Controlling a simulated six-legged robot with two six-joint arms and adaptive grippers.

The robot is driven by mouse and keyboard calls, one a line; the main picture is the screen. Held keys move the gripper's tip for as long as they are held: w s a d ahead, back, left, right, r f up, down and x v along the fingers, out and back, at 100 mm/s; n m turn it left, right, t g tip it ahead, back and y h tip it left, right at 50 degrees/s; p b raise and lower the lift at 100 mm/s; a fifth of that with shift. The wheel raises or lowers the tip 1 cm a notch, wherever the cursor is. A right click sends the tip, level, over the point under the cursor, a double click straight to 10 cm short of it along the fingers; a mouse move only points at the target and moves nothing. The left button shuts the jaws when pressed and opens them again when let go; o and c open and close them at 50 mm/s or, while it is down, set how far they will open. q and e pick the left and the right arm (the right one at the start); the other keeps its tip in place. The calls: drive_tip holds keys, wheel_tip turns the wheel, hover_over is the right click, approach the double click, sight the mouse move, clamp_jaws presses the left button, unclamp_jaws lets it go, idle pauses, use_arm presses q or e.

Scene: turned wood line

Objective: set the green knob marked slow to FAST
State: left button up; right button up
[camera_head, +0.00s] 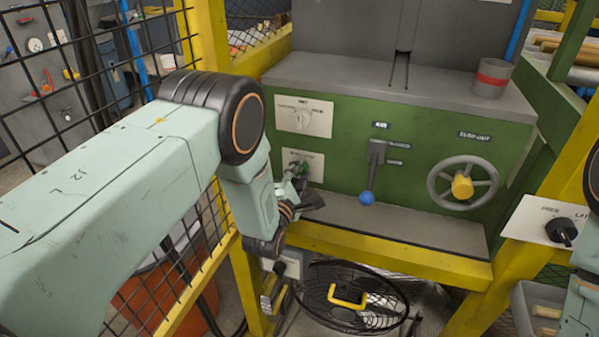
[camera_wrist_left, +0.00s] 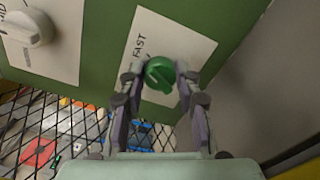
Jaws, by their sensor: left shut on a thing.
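The green knob (camera_wrist_left: 158,74) is round with a raised grip. It sits on a white plate (camera_wrist_left: 176,38) on the green panel, and the word FAST is printed on the plate above and left of it in the left wrist view. My left gripper (camera_wrist_left: 160,84) is shut on the knob, with one finger on each side. In the head view my left gripper (camera_head: 293,190) is at the panel's lower left and the green knob (camera_head: 301,168) is partly hidden. The SLOW mark is not readable, and I cannot tell where the knob points. My right gripper is not in view.
A white knob (camera_head: 303,117) sits on a plate above. A blue-ended lever (camera_head: 367,197) and a grey handwheel (camera_head: 462,184) are to the right. Black mesh fencing (camera_head: 95,105) and yellow posts stand at left. A grey cup (camera_head: 492,78) stands on the top ledge.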

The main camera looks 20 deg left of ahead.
use_arm(q)
drive_tip(key=shift+m, duration=0.3)
idle(0.4)
drive_tip(key=o, duration=1.2)
drive_tip(key=shift+c, duration=0.2)
drive_tip(key=s, duration=1.2)
drive_tip(key=shift+a, duration=0.25)
